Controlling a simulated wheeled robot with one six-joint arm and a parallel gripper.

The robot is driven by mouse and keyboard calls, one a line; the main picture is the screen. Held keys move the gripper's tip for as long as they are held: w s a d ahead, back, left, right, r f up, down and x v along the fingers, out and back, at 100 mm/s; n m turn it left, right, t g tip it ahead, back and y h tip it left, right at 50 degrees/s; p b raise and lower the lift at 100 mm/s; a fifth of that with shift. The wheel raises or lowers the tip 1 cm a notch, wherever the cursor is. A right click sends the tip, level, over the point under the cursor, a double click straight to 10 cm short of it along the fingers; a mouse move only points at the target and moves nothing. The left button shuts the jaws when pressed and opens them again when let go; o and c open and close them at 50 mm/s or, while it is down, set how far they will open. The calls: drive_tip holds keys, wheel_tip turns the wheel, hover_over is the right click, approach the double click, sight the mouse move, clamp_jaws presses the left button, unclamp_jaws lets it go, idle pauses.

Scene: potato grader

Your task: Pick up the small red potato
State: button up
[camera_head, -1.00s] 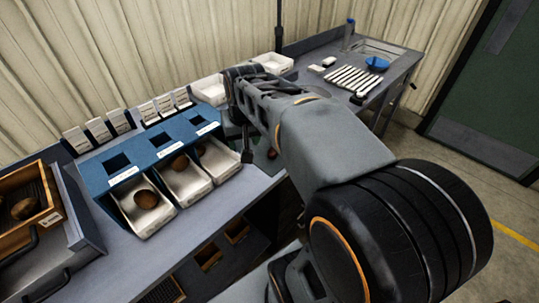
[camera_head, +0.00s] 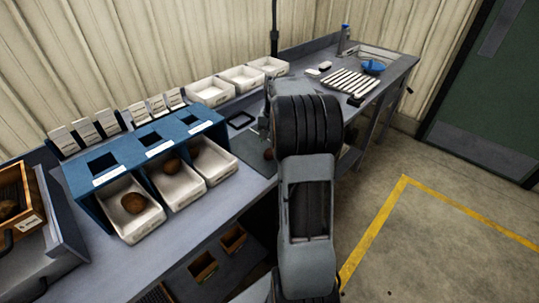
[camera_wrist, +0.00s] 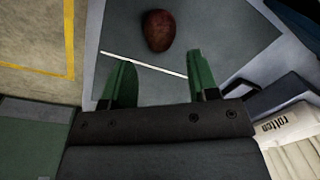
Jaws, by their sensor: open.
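The small red potato (camera_wrist: 159,31) lies on a dark grey mat (camera_wrist: 118,25) in the wrist view, ahead of my fingertips and roughly centred between them. It also shows in the head view as a small reddish patch (camera_head: 268,154) just left of my arm, partly hidden. My arm hides the gripper in the head view.
A blue rack (camera_head: 75,182) holds white bins with brown potatoes to the left. Several empty white trays (camera_head: 241,77) stand at the back. A bin label reading "rotten" (camera_wrist: 285,125) is near my gripper's right side. A wooden crate (camera_head: 30,207) is far left.

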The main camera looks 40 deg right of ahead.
sight(269, 150)
drive_tip(key=shift+w+a+f+p, duration=0.1)
drive_tip(key=shift+a+f+p, duration=0.1)
drive_tip(key=shift+f, duration=1.55)
drive_tip(key=shift+w+a+f+p, duration=0.1)
drive_tip(key=shift+f+p, duration=0.05)
drive_tip(key=shift+f, duration=1.55)
drive_tip(key=c, duration=0.7)
drive_tip(key=shift+r, duration=0.15)
